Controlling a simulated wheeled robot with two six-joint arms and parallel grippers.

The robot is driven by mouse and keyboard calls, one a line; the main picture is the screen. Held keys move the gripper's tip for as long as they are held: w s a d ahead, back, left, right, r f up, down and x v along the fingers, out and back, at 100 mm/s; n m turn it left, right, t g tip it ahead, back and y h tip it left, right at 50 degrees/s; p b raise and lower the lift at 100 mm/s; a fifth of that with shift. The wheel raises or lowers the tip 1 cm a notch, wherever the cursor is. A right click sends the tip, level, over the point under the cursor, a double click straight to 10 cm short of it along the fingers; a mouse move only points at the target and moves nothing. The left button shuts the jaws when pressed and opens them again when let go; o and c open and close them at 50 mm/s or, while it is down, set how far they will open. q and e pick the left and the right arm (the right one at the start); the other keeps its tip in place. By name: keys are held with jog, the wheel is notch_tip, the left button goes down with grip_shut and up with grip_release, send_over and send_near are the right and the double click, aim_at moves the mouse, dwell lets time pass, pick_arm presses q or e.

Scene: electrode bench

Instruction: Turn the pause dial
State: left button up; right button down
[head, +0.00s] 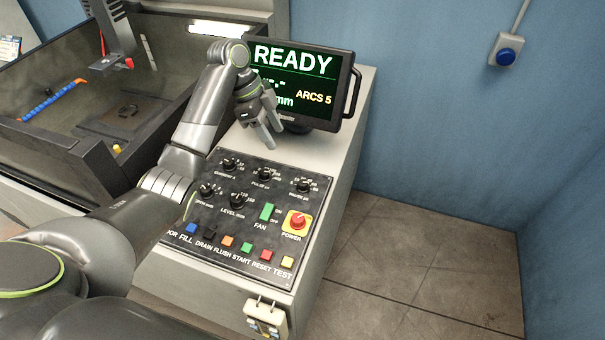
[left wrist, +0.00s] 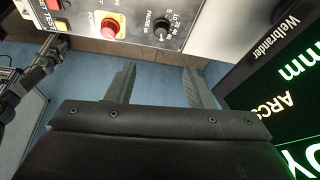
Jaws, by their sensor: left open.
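The pause dial (head: 303,185) is a small black knob with a white scale at the upper right of the dark control panel (head: 318,215). It also shows at the top of the left wrist view (left wrist: 163,30), labelled PAUSE. My left gripper (head: 275,138) is open and empty. It hangs in front of the screen, above and to the left of the pause dial in the head view and apart from it. In the left wrist view its two fingers (left wrist: 160,75) are spread, with nothing between them. My right gripper is not in view.
Near the dial are the red power button (head: 298,221), the green fan switch (head: 267,212), the pulse dial (head: 264,173) and the level dial (head: 237,199). A screen reading READY (head: 300,85) stands behind the panel. An open tank (head: 60,120) is at the left.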

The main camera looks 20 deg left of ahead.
pick_arm(q)
jog(key=b, duration=0.7)
send_near(302, 182)
jog(key=x, duration=0.6)
jog(key=shift+d+f, duration=0.3)
jog(key=shift+f, duration=0.05)
jog(key=shift+x, duration=0.85)
jog(key=shift+a, duration=0.1)
jog(key=c, duration=1)
jog(key=shift+o, duration=0.2)
